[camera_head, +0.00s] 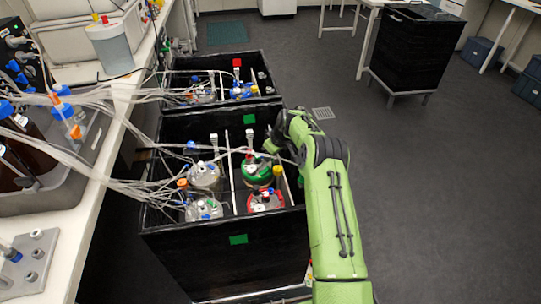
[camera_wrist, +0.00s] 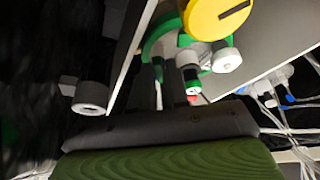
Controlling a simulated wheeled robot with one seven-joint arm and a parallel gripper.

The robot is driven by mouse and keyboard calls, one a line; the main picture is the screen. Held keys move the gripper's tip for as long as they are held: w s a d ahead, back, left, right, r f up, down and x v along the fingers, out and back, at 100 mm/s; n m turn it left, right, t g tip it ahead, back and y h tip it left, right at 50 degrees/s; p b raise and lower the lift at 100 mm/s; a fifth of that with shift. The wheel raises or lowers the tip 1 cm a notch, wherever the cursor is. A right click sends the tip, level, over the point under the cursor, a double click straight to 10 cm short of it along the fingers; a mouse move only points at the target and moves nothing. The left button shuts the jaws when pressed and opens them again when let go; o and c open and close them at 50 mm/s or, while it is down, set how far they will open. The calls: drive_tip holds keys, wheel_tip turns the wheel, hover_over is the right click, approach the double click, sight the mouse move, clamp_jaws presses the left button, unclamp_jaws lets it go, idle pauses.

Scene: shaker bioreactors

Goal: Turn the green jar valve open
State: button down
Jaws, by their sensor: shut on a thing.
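The green jar (camera_head: 257,172), with a green lid, stands in the middle black box, at the back right of its group of jars. My gripper (camera_head: 272,146) reaches over the box's right wall to the lid's far side. In the wrist view, the green lid (camera_wrist: 160,42) lies beyond the fingers, with white-capped ports on it. My gripper (camera_wrist: 169,80) is shut with its two fingers close together at the lid's edge, on what appears to be the green jar's valve. The valve is mostly hidden between the fingers, so its angle cannot be told.
A red-lidded jar (camera_head: 266,202) stands in front, and clear jars (camera_head: 203,176) stand to the left. Tubes (camera_head: 125,185) run in from the left bench. A yellow disc (camera_wrist: 220,17) is close to the fingers. The floor (camera_head: 420,180) on the right is clear.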

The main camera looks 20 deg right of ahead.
idle(0.5)
drive_tip(key=c, duration=1.5)
unclamp_jaws()
drive_tip(key=shift+o, duration=0.2)
drive_tip(key=p+v, duration=0.3)
drive_tip(key=v, duration=1.2)
drive_tip(key=shift+d+r, duration=0.15)
drive_tip(key=shift+r, duration=0.2)
drive_tip(key=shift+s, duration=0.15)
